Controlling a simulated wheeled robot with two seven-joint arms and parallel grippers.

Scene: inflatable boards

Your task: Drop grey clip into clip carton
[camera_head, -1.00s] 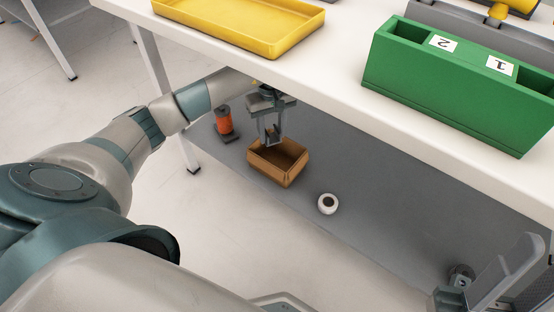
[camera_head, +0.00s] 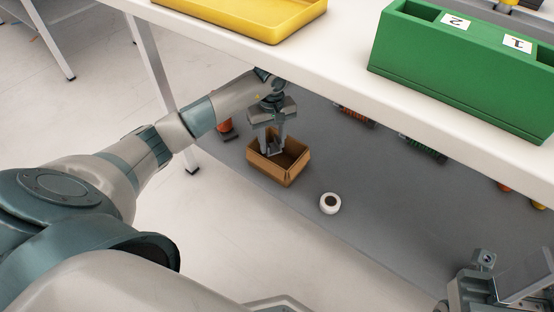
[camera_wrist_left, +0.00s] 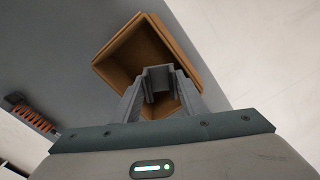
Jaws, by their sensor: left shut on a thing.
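The clip carton (camera_head: 290,178) is an open brown cardboard box on the grey lower shelf under the table. It also shows in the left wrist view (camera_wrist_left: 125,62), just beyond my fingertips. My left gripper (camera_head: 273,146) points down over the carton, its fingertips at or just inside the opening. It is shut on the grey clip (camera_wrist_left: 158,80), a small U-shaped grey piece between the fingers. In the head view the clip is hard to tell from the grey fingers. My right gripper (camera_head: 488,285) is partly in view at the lower right, and its jaw state is unclear.
A white roll (camera_head: 330,203) lies on the shelf (camera_head: 375,215) to the right of the carton. An orange spool (camera_head: 225,125) stands behind the arm. The white tabletop (camera_head: 320,50) overhangs, with a yellow tray (camera_head: 240,22) and a green box (camera_head: 460,75) on it.

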